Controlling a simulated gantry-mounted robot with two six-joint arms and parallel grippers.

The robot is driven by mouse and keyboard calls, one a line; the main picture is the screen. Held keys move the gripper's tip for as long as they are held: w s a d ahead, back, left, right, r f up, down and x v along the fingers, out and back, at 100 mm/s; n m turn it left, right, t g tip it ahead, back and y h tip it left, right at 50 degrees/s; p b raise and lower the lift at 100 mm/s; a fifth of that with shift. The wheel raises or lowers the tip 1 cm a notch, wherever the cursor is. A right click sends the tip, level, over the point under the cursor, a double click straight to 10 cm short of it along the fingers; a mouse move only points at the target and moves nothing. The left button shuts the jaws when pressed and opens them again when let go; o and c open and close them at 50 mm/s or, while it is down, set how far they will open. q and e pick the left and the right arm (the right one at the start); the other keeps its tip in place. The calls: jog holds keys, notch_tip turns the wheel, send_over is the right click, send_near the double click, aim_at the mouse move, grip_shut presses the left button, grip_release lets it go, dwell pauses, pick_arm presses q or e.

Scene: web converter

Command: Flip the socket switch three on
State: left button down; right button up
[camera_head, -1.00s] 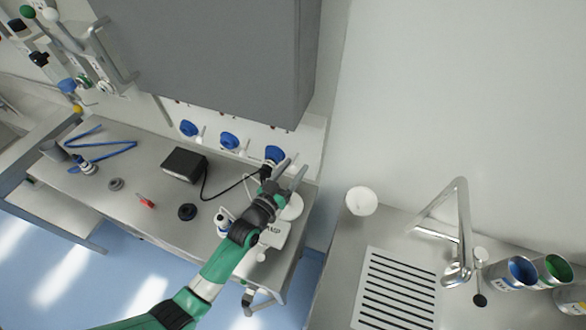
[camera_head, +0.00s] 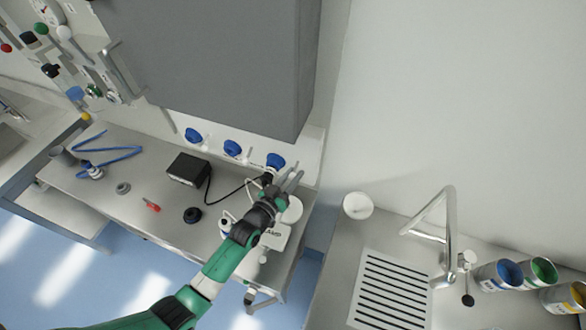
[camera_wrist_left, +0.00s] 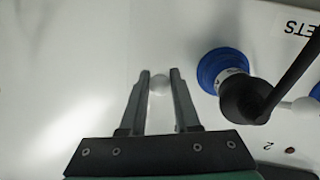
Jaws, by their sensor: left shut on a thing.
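Three blue sockets stand in a row on the wall panel: the first (camera_head: 193,134), the second (camera_head: 232,147) and the third (camera_head: 275,160), at the right end. A black plug with a cable is in the third one; this socket (camera_wrist_left: 212,68) and the plug (camera_wrist_left: 246,100) also show in the left wrist view. My left gripper (camera_head: 296,176) is just right of the third socket. My right gripper is not in view.
A black box (camera_head: 187,168) with a cable stands on the steel bench. Small items lie left and front of it. A grey cabinet (camera_head: 220,70) hangs above the sockets. A sink counter with a tap (camera_head: 450,235) and cans is at the right.

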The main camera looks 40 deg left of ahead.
aim_at(293, 173)
pick_arm(q)
notch_tip(293, 173, up, 3)
jog(key=g+h+p, duration=0.1)
jog(key=g+p, duration=0.1)
jog(key=p, duration=0.4)
jog(key=g+p, duration=0.3)
jog(key=p, duration=0.3)
jog(key=shift+r+n+h, duration=0.2)
jog(key=shift+n+h, duration=0.2)
jog(key=shift+r+g+h+p, duration=0.15)
jog(key=shift+g+h+p, duration=0.15)
jog(key=shift+g+p, duration=0.65)
jog(key=shift+w+g, duration=0.1)
jog(key=shift+g, duration=0.45)
jog(key=shift+h, duration=0.3)
jog(key=c, duration=0.6)
grip_release()
jog(key=shift+c, duration=0.2)
jog(key=shift+r+p, duration=0.1)
jog(key=shift+p, duration=0.2)
